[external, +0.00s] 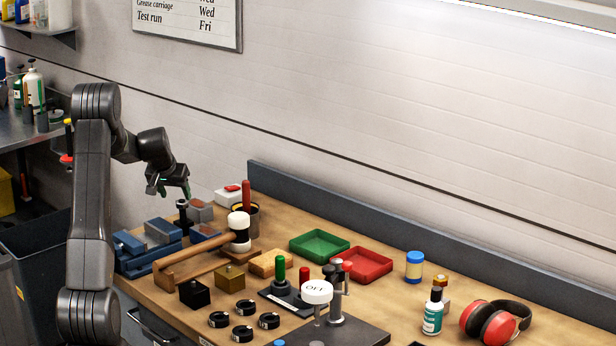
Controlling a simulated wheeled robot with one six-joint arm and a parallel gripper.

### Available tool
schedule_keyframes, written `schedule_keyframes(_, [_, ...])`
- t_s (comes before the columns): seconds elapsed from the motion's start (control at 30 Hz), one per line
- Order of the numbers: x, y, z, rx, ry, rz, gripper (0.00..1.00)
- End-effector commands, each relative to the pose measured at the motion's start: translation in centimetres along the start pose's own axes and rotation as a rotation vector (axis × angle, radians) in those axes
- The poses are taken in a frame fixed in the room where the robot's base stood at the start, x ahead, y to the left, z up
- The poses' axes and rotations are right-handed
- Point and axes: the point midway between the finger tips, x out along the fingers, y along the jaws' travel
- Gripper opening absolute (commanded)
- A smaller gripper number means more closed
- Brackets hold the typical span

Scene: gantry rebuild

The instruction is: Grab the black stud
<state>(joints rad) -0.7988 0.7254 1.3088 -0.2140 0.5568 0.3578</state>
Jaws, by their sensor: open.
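A black upright piece with a flat round head, which looks like the black stud (182,204), stands near the blue vise at the left end of the bench. Its lower end is partly hidden by the blue and grey parts around it. My gripper (169,191) is open and empty, pointing down, a little above and to the left of the stud's head in the picture. The fingers appear apart from the stud. From this one view I cannot tell how far they are from it in depth.
The blue vise (148,247) and a grey block (200,212) crowd the stud. A cup (254,216) with a red-handled tool and a white-headed mallet (239,230) stand to the right.

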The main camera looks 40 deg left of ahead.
Motion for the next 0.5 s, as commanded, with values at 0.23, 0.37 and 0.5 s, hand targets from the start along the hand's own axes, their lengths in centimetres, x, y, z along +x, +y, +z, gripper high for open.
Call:
schedule_keyframes(0.23, [1.4, 0.2, 0.0, 0.001, -0.001, 0.001, 0.57])
schedule_keyframes(0.37, [2.8, 0.6, 0.0, 0.002, -0.003, 0.002, 0.57])
schedule_keyframes(0.5, [4.6, 0.8, 0.1, 0.001, -0.003, 0.0, 0.57])
